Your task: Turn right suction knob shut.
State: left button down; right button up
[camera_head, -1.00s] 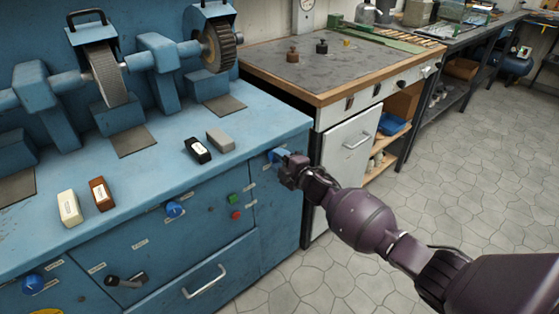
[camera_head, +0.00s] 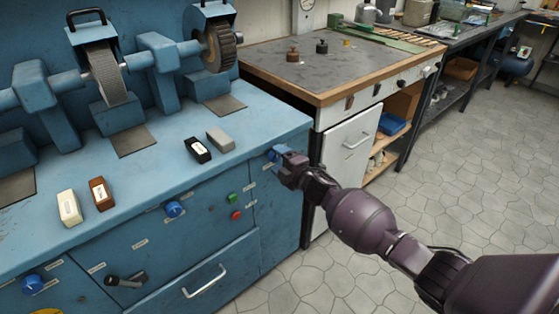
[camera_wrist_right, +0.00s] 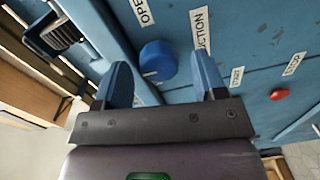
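The right suction knob (camera_wrist_right: 158,60) is a blue, faceted knob on the blue cabinet front. In the right wrist view it sits between the two blue fingers of my right gripper (camera_wrist_right: 161,66), with a gap on both sides. The fingers are open and do not appear to touch it. Labels reading OPEN (camera_wrist_right: 142,11) and SUCTION (camera_wrist_right: 201,33) are close to the knob. In the head view my right gripper (camera_head: 279,156) is at the cabinet's right front panel, just under the worktop edge, and largely hides the knob. My left gripper is not in view.
A green button (camera_head: 233,198) and red button (camera_head: 236,215) are on the front left of the gripper. Other blue knobs (camera_head: 174,209) (camera_head: 32,284) are further left. A white-doored bench (camera_head: 349,147) stands close on the right. The floor (camera_head: 440,190) is clear.

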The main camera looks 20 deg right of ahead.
jog(key=shift+s+d+r, duration=0.15)
jog(key=shift+s+d, duration=0.05)
jog(key=shift+s, duration=0.2)
jog(key=p+v, duration=0.2)
jog(key=v, duration=0.8)
